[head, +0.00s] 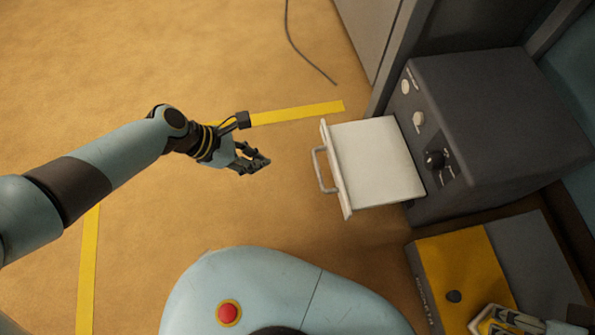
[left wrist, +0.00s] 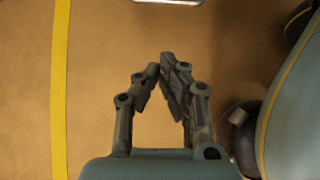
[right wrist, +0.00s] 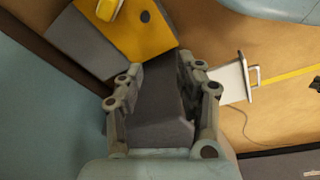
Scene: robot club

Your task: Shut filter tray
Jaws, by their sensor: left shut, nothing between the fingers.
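The white filter tray (head: 378,162) sticks well out of the front of a dark grey machine (head: 490,110). A grey bar handle (head: 319,170) is on its front panel. The tray also shows in the right wrist view (right wrist: 230,82). My left gripper (head: 262,163) is shut and empty, left of the handle and apart from it. In the left wrist view its fingertips (left wrist: 166,72) are together, and a pale metal edge (left wrist: 172,2) shows at the top. My right gripper (right wrist: 160,72) is open above the dark machine in the right wrist view; it is not seen in the head view.
A yellow and grey box (head: 455,275) stands below the machine, with a yellow and white object (head: 500,320) on it. Yellow tape (head: 295,113) marks the tan floor, and a dark cable (head: 303,55) lies beyond. Floor between gripper and handle is clear.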

